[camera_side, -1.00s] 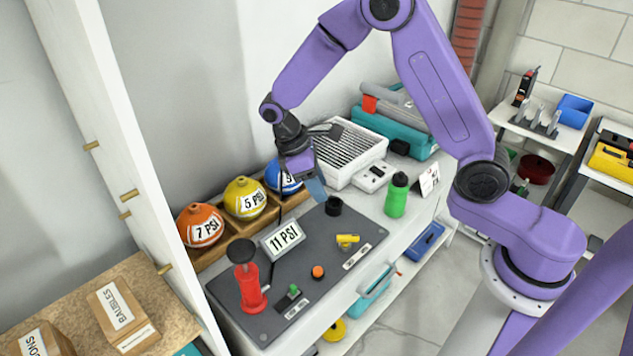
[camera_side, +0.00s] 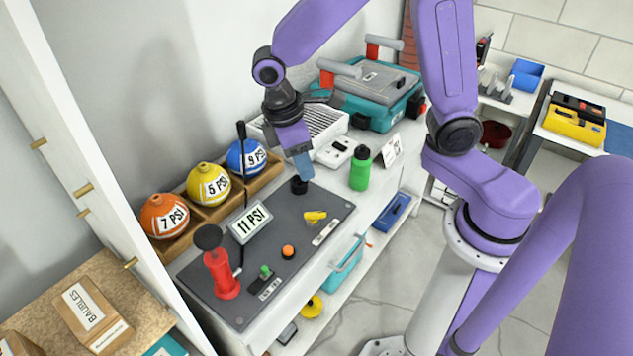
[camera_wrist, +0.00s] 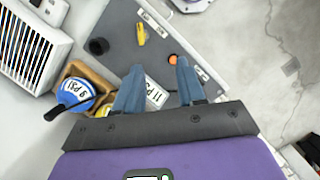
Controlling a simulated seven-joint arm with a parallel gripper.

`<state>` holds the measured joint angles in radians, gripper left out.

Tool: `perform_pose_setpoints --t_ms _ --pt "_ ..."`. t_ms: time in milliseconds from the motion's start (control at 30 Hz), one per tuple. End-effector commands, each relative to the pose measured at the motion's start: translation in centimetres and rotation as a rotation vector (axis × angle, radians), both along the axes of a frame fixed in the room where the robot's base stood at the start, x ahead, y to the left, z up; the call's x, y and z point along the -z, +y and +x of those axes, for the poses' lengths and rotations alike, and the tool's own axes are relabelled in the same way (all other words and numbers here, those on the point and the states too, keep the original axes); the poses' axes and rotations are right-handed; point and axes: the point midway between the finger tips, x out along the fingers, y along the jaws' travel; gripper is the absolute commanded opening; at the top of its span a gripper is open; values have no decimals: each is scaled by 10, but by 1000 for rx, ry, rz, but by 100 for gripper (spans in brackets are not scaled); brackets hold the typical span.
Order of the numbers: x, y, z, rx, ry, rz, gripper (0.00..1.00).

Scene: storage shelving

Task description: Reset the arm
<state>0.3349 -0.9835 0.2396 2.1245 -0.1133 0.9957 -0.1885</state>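My gripper (camera_side: 300,165) hangs above the back right part of the dark grey mat (camera_side: 262,302), just over a black round socket (camera_side: 299,185). In the wrist view my gripper's two blue fingers (camera_wrist: 158,85) are spread apart with nothing held between them. Past them lie the mat (camera_wrist: 130,38), the black socket (camera_wrist: 97,46), a yellow valve piece (camera_wrist: 141,34) and the "11 PSI" sign (camera_wrist: 156,94). My arm is bent, with its elbow above the counter.
Orange (camera_side: 164,215), yellow (camera_side: 208,184) and blue (camera_side: 246,158) labelled balls sit in a wooden rack at the back left. A red pump (camera_side: 221,274) stands at the mat's left. A green bottle (camera_side: 361,167) and a teal case (camera_side: 372,109) stand right of my gripper.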

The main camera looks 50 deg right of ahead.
Motion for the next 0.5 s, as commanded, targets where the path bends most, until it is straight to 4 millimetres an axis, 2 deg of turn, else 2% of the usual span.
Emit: perform_pose_setpoints --t_ms 200,500 --pt "-20 -6 -51 -56 -50 65 39" --pt "-36 -24 -124 -131 -95 162 39"
